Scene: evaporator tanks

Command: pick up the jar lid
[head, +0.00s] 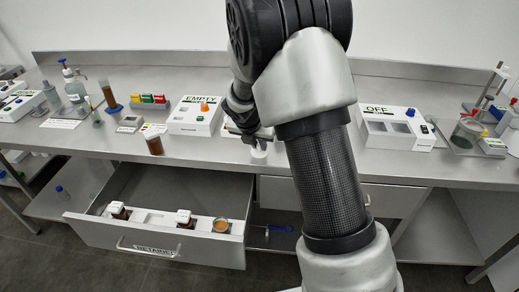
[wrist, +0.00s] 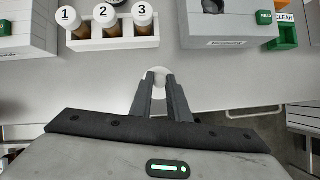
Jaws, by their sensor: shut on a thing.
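The jar lid (wrist: 156,74), a small white round piece, is between the fingertips of my gripper (wrist: 158,82) in the wrist view. In the head view, a small white round piece (head: 259,157), which looks like the same lid, shows just below my gripper (head: 254,141), near the bench's front edge. My gripper is shut on it. The fingers hide part of the lid, and I cannot tell whether it is clear of the bench top.
The steel bench (head: 215,152) has an EMPTY box (head: 194,116) left of my gripper and an OFF box (head: 397,128) to the right. A brown jar (head: 155,146) stands near the front edge. An open drawer (head: 120,236) below holds several jars. A numbered vial rack (wrist: 110,43) shows in the wrist view.

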